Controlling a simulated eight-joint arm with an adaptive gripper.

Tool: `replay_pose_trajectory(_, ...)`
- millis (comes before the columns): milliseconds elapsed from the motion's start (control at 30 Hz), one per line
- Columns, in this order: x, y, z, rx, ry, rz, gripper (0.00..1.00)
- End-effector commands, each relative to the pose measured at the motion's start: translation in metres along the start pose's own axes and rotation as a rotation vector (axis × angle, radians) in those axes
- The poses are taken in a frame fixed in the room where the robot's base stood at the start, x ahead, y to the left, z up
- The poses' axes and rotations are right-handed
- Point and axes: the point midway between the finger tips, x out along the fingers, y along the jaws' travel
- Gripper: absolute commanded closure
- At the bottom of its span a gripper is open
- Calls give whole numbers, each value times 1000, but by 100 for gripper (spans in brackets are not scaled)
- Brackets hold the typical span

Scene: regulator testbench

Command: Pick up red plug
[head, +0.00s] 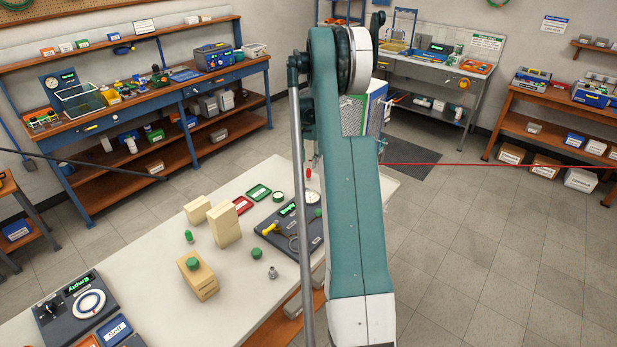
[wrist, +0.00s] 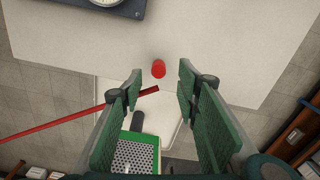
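The red plug (head: 308,174) stands on the white table, just left of my arm in the head view. In the wrist view the red plug (wrist: 158,69) shows as a small red cylinder seen from above. My gripper (wrist: 160,76) is open, with its two green fingers spread left and right. The plug lies between the lines of the fingertips, slightly beyond them in the picture, and nothing is held. I cannot tell the height of the fingers above it. In the head view my gripper is mostly hidden by my arm.
A dark panel with a dial (head: 290,222) is near the plug. Red (head: 243,205) and green (head: 258,192) trays and wooden blocks (head: 225,225) stand left on the white table (head: 130,240). A thin red line (wrist: 60,123) crosses near the left finger. The table edge is close.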

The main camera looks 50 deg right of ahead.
Motion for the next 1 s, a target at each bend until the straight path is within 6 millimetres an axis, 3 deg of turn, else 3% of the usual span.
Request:
replay_pose_trajectory(167,10,0,0,0,0,0,68)
replay_pose_trajectory(567,14,0,0,0,0,0,68)
replay_pose_trajectory(1000,56,2,-3,0,0,0,68)
